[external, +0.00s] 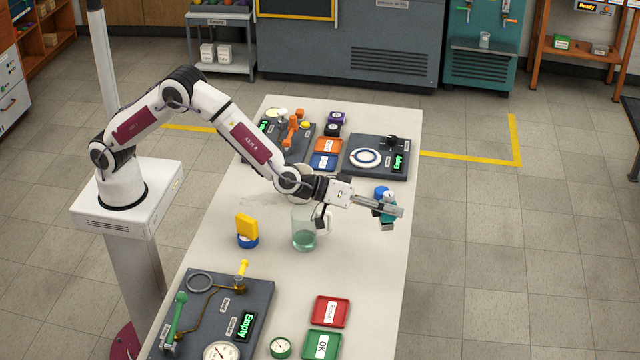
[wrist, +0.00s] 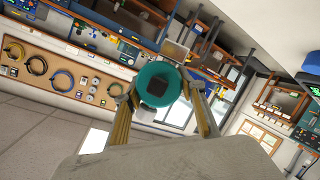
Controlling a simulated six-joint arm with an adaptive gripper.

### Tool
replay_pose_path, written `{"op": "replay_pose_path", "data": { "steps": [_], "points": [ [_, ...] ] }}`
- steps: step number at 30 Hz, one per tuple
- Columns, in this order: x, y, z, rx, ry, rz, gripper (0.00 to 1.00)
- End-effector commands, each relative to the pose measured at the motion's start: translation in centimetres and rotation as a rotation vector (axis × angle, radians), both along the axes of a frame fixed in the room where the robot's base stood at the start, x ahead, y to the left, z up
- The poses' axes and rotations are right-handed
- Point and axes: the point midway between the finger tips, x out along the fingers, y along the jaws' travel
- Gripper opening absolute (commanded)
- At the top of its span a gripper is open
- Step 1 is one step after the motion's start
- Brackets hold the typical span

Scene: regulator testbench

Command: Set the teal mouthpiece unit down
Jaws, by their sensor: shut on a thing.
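The teal mouthpiece unit (external: 388,214) is between the fingers of my gripper (external: 392,208), near the table's right edge in the external view. My gripper is shut on it, and the arm reaches out level over the table. In the wrist view, the teal mouthpiece unit (wrist: 158,72) shows as a round teal end with a dark square opening, with a finger of my gripper (wrist: 161,98) on either side. Its lower part is partly hidden by the fingers in the external view. I cannot tell how far it is above the table.
A blue-topped object (external: 381,191) is just behind my gripper. A glass jug (external: 303,242) stands under the wrist, left of it a yellow block (external: 246,227) on a blue base. A red tray (external: 331,298) and green tray (external: 310,347) lie in front. The table's (external: 370,260) right-middle is clear.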

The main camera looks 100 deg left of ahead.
Motion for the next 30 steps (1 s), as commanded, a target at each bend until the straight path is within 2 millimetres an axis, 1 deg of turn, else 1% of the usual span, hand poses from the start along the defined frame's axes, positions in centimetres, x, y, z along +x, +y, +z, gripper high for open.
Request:
{"op": "replay_pose_path", "data": {
  "steps": [1,6,9,12,16,25,30],
  "points": [
    [-0.1,-0.8,-0.1,0.002,-0.001,0.005,0.12],
    [-0.6,-2.6,-0.7,0.006,0.002,0.029,0.12],
    [-0.9,-3.5,-1.1,0.009,0.003,0.038,0.12],
    [-1.1,-4.0,-1.2,0.011,0.003,0.046,0.12],
    [-1.2,-4.3,-1.3,0.011,0.003,0.048,0.12],
    [-1.2,-4.3,-1.4,0.012,0.004,0.049,0.12],
    [-1.3,-4.2,-2.4,0.013,0.006,0.050,0.12]
  ]
}}
